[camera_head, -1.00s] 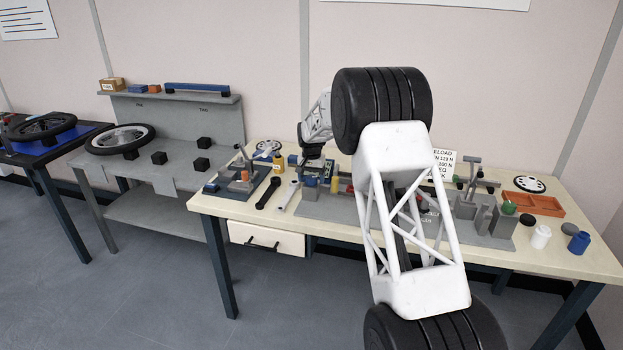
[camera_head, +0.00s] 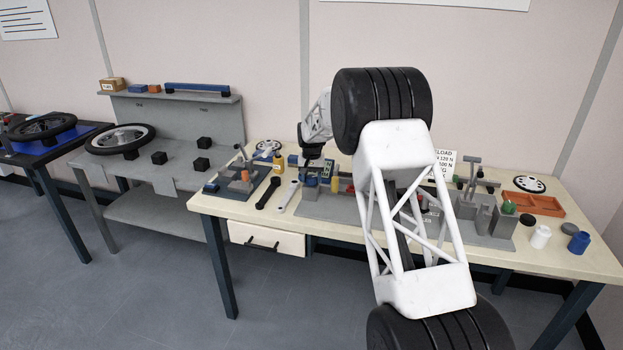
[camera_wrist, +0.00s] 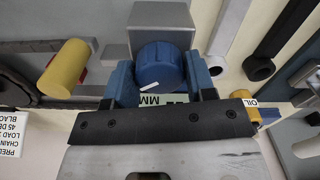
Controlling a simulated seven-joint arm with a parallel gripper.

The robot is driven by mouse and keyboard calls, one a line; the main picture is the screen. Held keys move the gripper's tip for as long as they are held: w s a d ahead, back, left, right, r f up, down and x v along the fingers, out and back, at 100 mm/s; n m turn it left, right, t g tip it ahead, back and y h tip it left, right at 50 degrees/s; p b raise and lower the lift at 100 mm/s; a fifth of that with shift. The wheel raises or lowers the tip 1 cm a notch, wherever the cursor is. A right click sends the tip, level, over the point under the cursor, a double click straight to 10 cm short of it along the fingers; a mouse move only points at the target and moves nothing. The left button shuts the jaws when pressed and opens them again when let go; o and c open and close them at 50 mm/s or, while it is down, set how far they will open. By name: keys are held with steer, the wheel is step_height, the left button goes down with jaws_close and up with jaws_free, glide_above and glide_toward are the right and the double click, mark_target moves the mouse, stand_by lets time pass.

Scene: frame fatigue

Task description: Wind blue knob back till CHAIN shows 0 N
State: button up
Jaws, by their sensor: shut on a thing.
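The blue knob (camera_wrist: 159,66) with a white mark on its face sits in front of a grey block (camera_wrist: 160,18) in the wrist view. My gripper (camera_wrist: 163,80) is shut on the knob, with a blue finger on each side of it. In the head view my gripper (camera_head: 312,165) is at the left part of the bench fixture (camera_head: 335,207), and the knob (camera_head: 311,181) shows small below it. A pale label reading "MM" is partly hidden under the knob in the wrist view. A small dark display (camera_head: 327,170) stands beside the gripper; I cannot read any CHAIN value.
A yellow cylinder (camera_wrist: 65,68) lies left of the knob in the wrist view. A printed sign (camera_head: 445,163) stands behind the fixture, partly covered by my arm. Wrenches (camera_head: 268,193), a yellow bottle (camera_head: 279,164) and an orange tray (camera_head: 540,204) share the bench (camera_head: 560,250).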

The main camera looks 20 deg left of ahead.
mark_target(312, 177)
steer(key=shift+n, duration=1.2)
steer(key=o, duration=0.9)
steer(key=shift+r, duration=0.15)
steer(key=shift+r, duration=3.7)
steer(key=shift+r, duration=0.15)
